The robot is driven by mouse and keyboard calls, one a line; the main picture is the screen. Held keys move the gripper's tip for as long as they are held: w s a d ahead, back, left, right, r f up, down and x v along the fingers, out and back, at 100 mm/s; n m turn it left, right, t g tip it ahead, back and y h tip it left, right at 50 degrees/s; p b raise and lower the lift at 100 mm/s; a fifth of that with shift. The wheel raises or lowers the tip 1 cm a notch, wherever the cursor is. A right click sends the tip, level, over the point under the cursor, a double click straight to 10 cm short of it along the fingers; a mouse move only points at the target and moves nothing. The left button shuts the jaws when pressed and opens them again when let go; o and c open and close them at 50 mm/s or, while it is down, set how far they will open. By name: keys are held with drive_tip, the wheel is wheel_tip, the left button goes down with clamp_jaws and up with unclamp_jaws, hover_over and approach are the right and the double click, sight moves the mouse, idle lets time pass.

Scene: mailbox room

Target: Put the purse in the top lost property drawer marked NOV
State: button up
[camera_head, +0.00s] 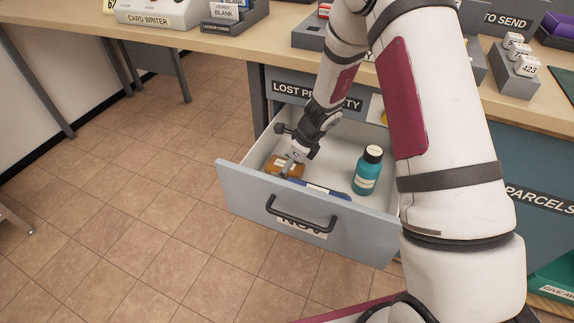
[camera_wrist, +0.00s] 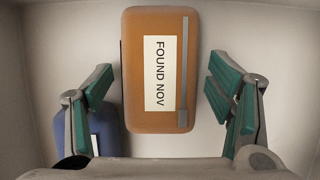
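The purse (camera_wrist: 136,110) is orange-brown with a zip and a white label reading FOUND NOV. It lies flat on the white floor of the open drawer, and in the head view the purse (camera_head: 286,167) shows at the drawer's left. The drawer (camera_head: 322,220) has a grey-blue front with a dark handle and a label reading NOV, partly covered by the handle. My gripper (camera_head: 290,166) reaches down into the drawer over the purse. In the wrist view my gripper (camera_wrist: 160,98) is open, with green-padded fingers on both sides of the purse and gaps between.
A blue item (camera_head: 327,191) lies near the drawer front, and a blue item (camera_wrist: 107,132) shows beside my left finger. The desk (camera_head: 230,38) overhangs behind. Tiled floor lies clear at left.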

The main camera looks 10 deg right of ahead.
drive_tip(key=shift+r, duration=0.15)
drive_tip(key=p+v, duration=0.5)
drive_tip(key=v, duration=0.7)
drive_tip(key=s+a+r+n+g+y, duration=0.1)
drive_tip(key=s+a+r+n, duration=0.1)
drive_tip(key=s+r+n, duration=0.7)
drive_tip(key=s+a+r+n, duration=0.3)
drive_tip(key=s+r+n, duration=0.3)
drive_tip(key=r, duration=0.6)
drive_tip(key=s+d+r+n+h, duration=0.1)
drive_tip(key=s+d+n, duration=0.1)
drive_tip(key=s, duration=0.6)
drive_tip(key=s+d+r+n+h, duration=0.2)
drive_tip(key=s+n, duration=0.2)
drive_tip(key=s, duration=0.4)
drive_tip(key=s+d+r+n+g+h, duration=0.1)
drive_tip(key=s+d+n, duration=0.2)
drive_tip(key=s, duration=0.5)
drive_tip(key=shift+s+n+h, duration=0.15)
drive_tip(key=shift+n+h, duration=0.15)
drive_tip(key=shift+n, duration=0.3)
